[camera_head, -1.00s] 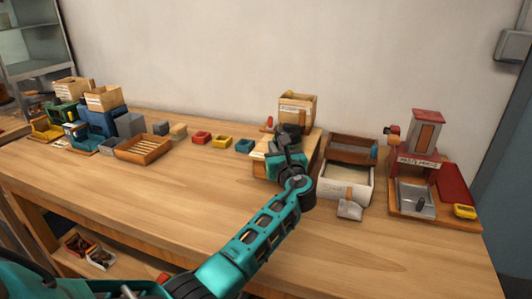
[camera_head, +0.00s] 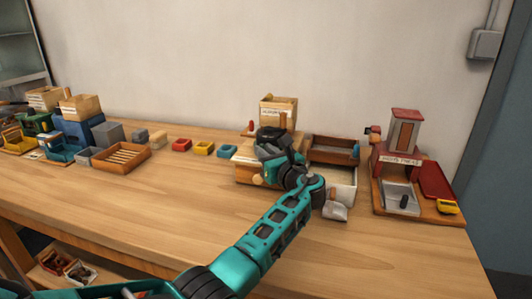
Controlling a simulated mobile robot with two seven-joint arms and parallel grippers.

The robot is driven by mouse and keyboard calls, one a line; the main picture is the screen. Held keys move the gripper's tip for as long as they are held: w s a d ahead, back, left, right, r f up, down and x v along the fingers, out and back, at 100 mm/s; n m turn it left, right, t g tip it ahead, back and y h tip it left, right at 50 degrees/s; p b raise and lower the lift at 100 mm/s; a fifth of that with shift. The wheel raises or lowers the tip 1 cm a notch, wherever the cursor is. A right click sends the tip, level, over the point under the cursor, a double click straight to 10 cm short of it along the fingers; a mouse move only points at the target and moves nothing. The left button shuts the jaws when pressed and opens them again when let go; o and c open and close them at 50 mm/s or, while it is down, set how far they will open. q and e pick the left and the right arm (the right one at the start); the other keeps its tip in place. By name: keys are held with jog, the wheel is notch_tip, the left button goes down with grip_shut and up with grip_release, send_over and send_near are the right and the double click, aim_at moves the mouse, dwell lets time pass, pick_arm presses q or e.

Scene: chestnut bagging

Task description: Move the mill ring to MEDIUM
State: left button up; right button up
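The mill is a light wooden box with a wooden hopper (camera_head: 278,112) on top, standing at the back of the table near the middle of the head view. My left arm reaches up to it, and my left gripper (camera_head: 268,140) is at the mill's front, just below the hopper. The gripper's dark body and teal wrist cover much of the mill's front. The mill ring and its setting marks cannot be made out behind them. The fingertips are too hidden to tell whether they are open or shut. My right gripper is out of view.
Right of the mill stand a brown tray (camera_head: 334,148), a pale bin partly behind my arm, a grey scoop (camera_head: 335,211) and a red-topped station (camera_head: 404,135). The front table is clear.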

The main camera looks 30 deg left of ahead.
pick_arm(q)
jog(key=o, duration=0.3)
jog(key=p+v, duration=0.1)
jog(key=v, duration=1.2)
jog(key=shift+r, duration=0.1)
